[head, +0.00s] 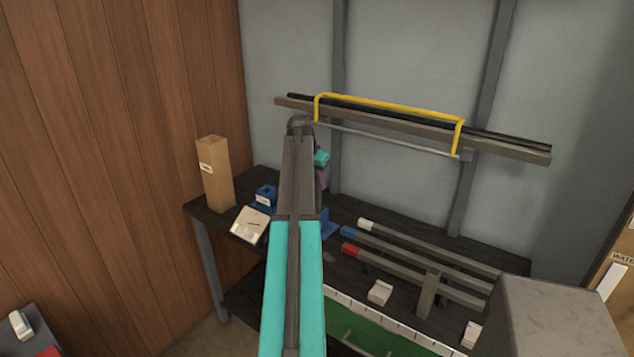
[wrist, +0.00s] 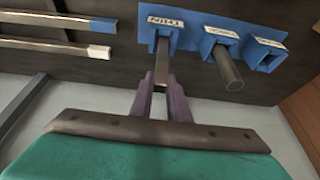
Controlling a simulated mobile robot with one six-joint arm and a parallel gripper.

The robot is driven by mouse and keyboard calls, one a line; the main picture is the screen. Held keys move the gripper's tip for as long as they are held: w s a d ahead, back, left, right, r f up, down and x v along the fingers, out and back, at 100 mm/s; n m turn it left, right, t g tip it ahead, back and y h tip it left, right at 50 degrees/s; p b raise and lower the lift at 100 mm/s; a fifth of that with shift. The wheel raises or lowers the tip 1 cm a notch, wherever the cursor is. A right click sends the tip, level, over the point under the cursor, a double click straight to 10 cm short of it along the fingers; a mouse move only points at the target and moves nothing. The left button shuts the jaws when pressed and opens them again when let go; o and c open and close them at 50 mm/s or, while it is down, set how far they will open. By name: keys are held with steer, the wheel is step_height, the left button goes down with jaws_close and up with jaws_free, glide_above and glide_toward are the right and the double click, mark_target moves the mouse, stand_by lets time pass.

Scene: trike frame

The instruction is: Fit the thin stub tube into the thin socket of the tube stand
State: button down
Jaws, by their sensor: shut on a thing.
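The blue tube stand (wrist: 200,22) has several labelled sockets in the wrist view. The thin socket (wrist: 150,27), labelled THIN, is at its left. My gripper (wrist: 161,82) has its purple fingers shut on the thin stub tube (wrist: 162,62), a slim grey metal tube. The tube's far end is at the thin socket's mouth and lines up with it. How deep it sits inside I cannot tell. In the head view my arm hides most of the stand and the tube; a blue socket block (head: 265,194) shows left of the arm.
A thicker round tube (wrist: 229,72) stands in the middle socket, close beside my gripper. The right socket (wrist: 264,54) looks empty. Long tubes with white, blue and red ends (head: 420,262) lie right on the bench. A tall cardboard box (head: 216,175) stands at its left end.

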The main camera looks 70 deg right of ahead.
steer(key=shift+f, duration=0.4)
steer(key=c, duration=1.7)
jaws_free()
steer(key=shift+r, duration=0.1)
steer(key=shift+r, duration=0.7)
steer(key=b+v, duration=0.1)
steer(key=v, duration=1)
steer(key=shift+a+r+b, duration=0.2)
steer(key=shift+r+b, duration=0.15)
